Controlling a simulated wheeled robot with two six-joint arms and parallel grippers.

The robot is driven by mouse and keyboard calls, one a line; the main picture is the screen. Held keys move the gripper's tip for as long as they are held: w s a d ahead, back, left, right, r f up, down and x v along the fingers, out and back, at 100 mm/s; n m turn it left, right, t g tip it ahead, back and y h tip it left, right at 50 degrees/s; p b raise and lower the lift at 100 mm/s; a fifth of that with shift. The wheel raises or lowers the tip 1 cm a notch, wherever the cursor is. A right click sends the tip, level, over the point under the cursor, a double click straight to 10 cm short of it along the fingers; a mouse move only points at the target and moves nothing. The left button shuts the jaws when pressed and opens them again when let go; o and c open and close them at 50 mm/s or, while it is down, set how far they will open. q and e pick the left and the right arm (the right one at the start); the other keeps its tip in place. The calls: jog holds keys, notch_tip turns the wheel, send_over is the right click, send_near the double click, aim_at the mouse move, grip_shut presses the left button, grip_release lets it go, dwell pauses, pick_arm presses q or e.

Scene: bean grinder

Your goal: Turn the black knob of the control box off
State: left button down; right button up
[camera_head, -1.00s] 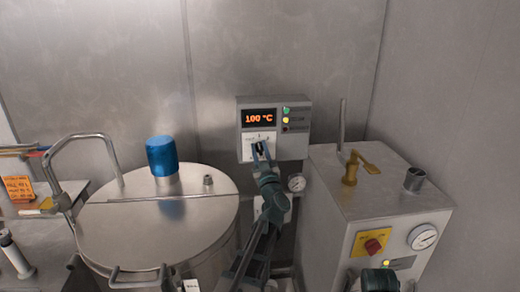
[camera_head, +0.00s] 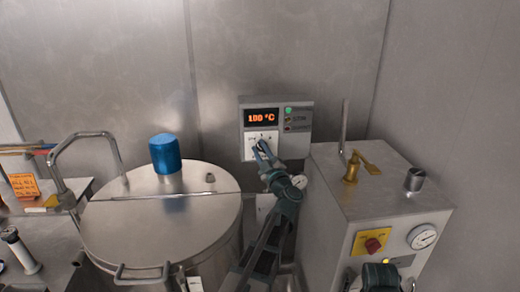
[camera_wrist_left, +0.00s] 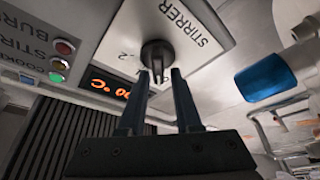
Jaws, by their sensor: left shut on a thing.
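The control box (camera_head: 300,141) is mounted on the metal wall and its display reads 100 °C. Its black knob (camera_wrist_left: 157,53) sits on a white panel (camera_wrist_left: 190,25) marked STIRRER. My left gripper (camera_head: 262,148) reaches up to the knob from below right. In the left wrist view, its two fingers (camera_wrist_left: 160,73) are closed around the knob's grip. The fingers mostly hide the knob in the head view. The green light (camera_head: 288,109) on the box is lit, and the yellow one below it looks dim.
A steel kettle with a flat lid (camera_head: 160,225) and a blue motor (camera_head: 165,153) stands left of my arm. A steel machine (camera_head: 370,200) with a brass lever (camera_head: 352,170), a red knob (camera_head: 373,245) and a gauge (camera_head: 423,237) stands close on the right.

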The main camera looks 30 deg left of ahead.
pick_arm(q)
jog(key=shift+w+d, duration=0.1)
jog(key=c, duration=1)
grip_release()
jog(key=shift+o, duration=0.7)
jog(key=shift+w+f, duration=0.1)
jog(key=shift+s+d+f, duration=0.1)
jog(key=shift+s+d, duration=0.15)
jog(key=shift+s, duration=0.1)
jog(key=b+v, duration=0.3)
jog(key=v, duration=1)
jog(key=shift+b, duration=0.35)
jog(key=shift+d, duration=0.1)
